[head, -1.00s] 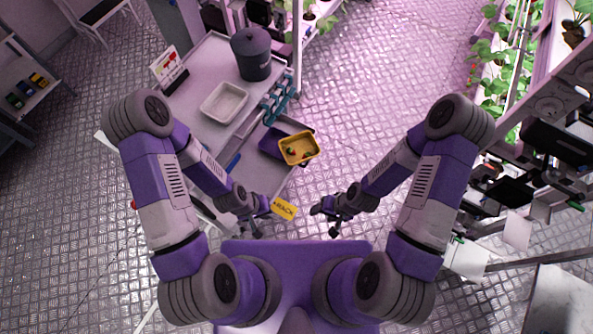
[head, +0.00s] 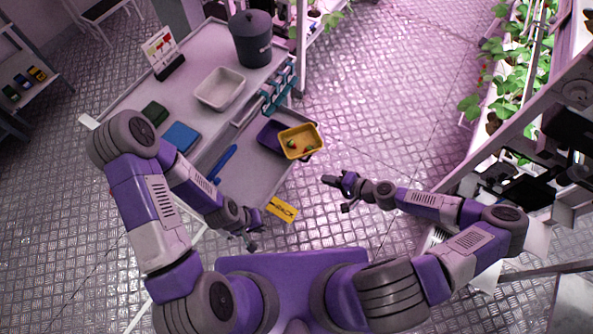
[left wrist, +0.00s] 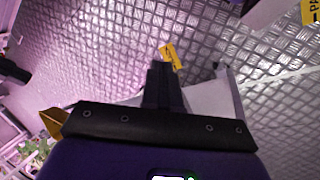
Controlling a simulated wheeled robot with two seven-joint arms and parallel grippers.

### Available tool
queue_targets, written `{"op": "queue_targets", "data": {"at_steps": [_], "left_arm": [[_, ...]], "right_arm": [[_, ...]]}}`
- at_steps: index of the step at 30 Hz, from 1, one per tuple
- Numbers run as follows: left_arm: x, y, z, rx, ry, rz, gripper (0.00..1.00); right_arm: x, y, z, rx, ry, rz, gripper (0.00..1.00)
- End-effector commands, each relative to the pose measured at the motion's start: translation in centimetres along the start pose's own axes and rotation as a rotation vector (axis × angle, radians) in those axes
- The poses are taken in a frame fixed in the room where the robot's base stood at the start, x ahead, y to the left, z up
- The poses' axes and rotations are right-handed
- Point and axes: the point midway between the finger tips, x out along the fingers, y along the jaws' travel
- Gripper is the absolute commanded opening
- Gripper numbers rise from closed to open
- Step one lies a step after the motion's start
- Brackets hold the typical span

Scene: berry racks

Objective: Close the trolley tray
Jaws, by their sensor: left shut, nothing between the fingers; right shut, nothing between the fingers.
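The trolley (head: 203,50) stands at upper left in the head view. Its grey lower tray (head: 243,186) sticks out from under the top towards me, with a yellow label (head: 281,209) at its near end. A purple bin (head: 268,136) and a yellow bin (head: 300,142) holding a few berries sit at its far right. My left gripper (head: 253,236) is shut and empty beside the near end, left of the label. In the left wrist view its black fingers (left wrist: 162,85) point towards the label (left wrist: 169,56). My right gripper (head: 338,190) is shut and empty, right of the tray and apart from it.
The trolley top carries a white basin (head: 220,88), a dark bucket (head: 251,40), a sign (head: 162,52) and a blue item (head: 181,137). A plant rack (head: 510,110) stands at right. Open metal floor lies between the trolley and that rack.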

Motion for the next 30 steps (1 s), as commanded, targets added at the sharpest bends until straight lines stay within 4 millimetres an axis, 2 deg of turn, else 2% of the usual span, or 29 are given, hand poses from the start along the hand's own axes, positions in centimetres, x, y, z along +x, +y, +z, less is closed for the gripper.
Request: {"op": "queue_targets", "data": {"at_steps": [5,15,22,30], "left_arm": [[0.6,-0.2,-0.1,0.0,0.001,0.0,0.0],[2.0,-0.8,-0.1,0.0,0.0,0.0,0.0],[2.2,-0.8,-0.1,0.0,0.0,0.0,0.0],[2.3,-0.9,-0.1,0.0,0.0,0.0,0.0]], "right_arm": [[3.0,0.0,0.2,-0.001,-0.006,-0.001,0.0],[10.2,0.0,0.3,-0.002,-0.006,0.001,0.0],[12.4,-1.6,0.2,-0.002,-0.005,0.002,0.0],[13.0,-2.0,0.2,0.002,-0.003,0.002,0.0]]}}
